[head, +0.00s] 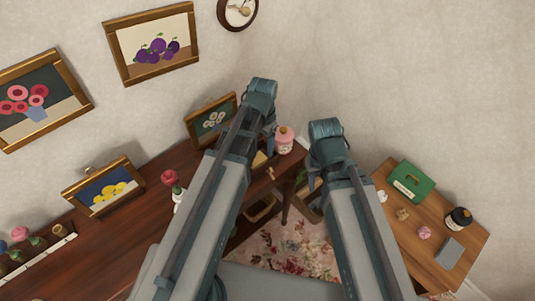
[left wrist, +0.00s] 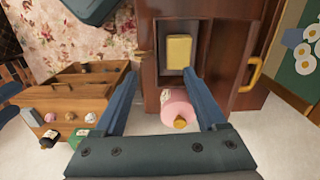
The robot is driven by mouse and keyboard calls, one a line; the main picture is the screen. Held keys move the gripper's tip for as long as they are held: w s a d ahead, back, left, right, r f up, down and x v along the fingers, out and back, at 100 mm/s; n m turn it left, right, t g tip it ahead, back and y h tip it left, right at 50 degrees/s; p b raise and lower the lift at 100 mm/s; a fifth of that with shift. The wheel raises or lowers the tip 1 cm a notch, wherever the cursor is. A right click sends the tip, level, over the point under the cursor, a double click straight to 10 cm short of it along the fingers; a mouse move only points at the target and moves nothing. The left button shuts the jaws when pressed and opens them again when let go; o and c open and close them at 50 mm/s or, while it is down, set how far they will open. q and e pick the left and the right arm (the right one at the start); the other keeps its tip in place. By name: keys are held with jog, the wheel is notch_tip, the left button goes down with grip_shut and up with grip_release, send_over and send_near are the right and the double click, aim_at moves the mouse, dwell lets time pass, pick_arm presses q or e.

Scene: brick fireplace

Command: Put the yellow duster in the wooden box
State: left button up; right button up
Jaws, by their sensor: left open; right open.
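The yellow duster (left wrist: 179,49) appears as a yellow block inside an open compartment of dark wood furniture in the left wrist view. A bit of yellow also shows beside my left arm in the head view (head: 260,160). My left gripper (left wrist: 160,74) is open and empty; its fingers point toward the compartment, with the duster beyond the tips, apart from them.
A pink bottle (left wrist: 179,108) stands close to the left gripper's right finger, also in the head view (head: 284,140). A side table (head: 440,212) holds a green box (head: 411,182), a dark jar (head: 458,219) and small items. Framed pictures and flowers line the dark desk.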

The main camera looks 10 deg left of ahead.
pick_arm(q)
jog(key=s+d+n+y, duration=0.1)
jog(key=s+d+n, duration=0.2)
jog(key=s+d, duration=0.4)
jog(key=s, duration=0.4)
jog(key=shift+s+d, duration=0.25)
jog(key=shift+a+r, duration=0.1)
